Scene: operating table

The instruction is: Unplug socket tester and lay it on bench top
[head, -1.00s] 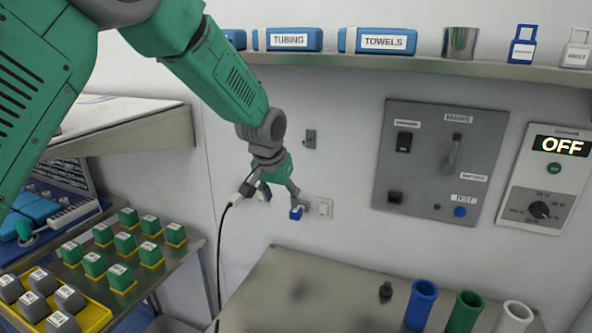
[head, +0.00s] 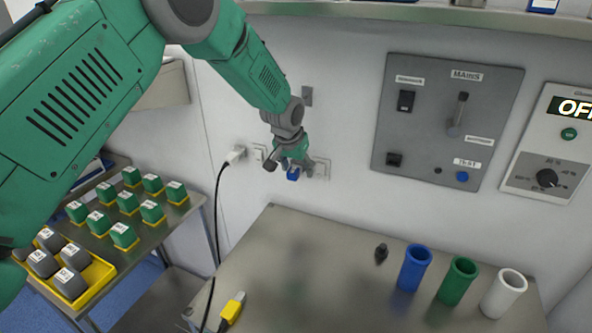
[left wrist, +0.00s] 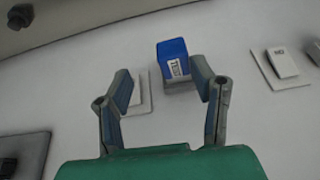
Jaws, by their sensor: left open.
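The socket tester (head: 293,174) is a small blue block at the wall sockets, behind the bench. In the left wrist view it (left wrist: 173,57) carries a white label and sits against a wall plate. My left gripper (head: 289,167) is open and points at it. In the left wrist view the fingers (left wrist: 162,72) stand apart on either side of the tester, with its body just beyond the fingertips. I cannot tell whether they touch it. The grey bench top (head: 310,262) lies below. My right gripper is not in view.
A white plug (head: 236,154) with a black cord sits left of the tester. A yellow connector (head: 232,308) lies at the bench's front left. A dark knob (head: 381,253) and blue (head: 414,268), green (head: 457,281) and white (head: 503,293) cups stand right. The bench middle is clear.

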